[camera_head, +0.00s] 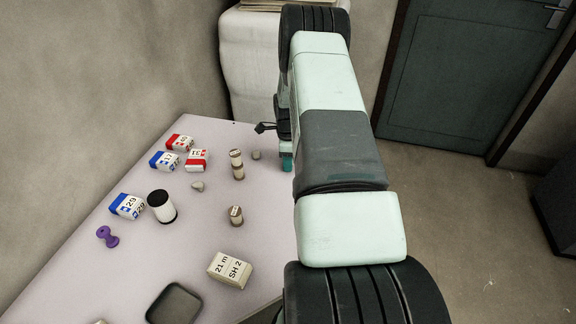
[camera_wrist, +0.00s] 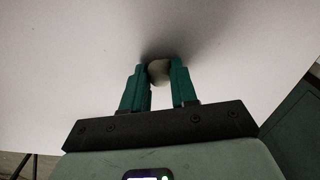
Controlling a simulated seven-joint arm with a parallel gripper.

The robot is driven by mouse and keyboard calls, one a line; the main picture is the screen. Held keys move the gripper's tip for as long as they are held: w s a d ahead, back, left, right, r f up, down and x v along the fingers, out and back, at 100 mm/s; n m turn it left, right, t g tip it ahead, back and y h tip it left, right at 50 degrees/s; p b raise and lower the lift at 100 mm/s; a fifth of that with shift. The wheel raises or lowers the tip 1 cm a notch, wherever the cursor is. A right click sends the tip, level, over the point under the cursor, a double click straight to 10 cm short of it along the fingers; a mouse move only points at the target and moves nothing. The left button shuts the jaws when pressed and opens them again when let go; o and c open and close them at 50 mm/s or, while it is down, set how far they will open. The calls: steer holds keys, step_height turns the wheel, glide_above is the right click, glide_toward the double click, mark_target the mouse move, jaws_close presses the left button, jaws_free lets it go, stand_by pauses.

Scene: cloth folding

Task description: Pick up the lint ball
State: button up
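The lint ball (camera_wrist: 158,71) is a small, rounded, greyish lump in the wrist view. It sits between the green fingertips of my gripper (camera_wrist: 159,74) and fills the gap between them. Both fingers appear to touch its sides, so my gripper looks shut on it. The pale table top lies behind it, with a dark shadow around the fingertips. In the head view my gripper (camera_head: 287,163) is at the right edge of the table, fingers down and mostly hidden by my arm. I cannot make out the lint ball between the fingers there.
On the table (camera_head: 130,270), a small beige piece (camera_head: 256,155) stands just left of my gripper. Further left are a grey lump (camera_head: 198,186), beige cylinders (camera_head: 237,164), a black-and-white canister (camera_head: 161,206) and several small boxes (camera_head: 197,160). A dark tray (camera_head: 175,304) lies at the front.

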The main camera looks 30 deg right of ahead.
jaws_close()
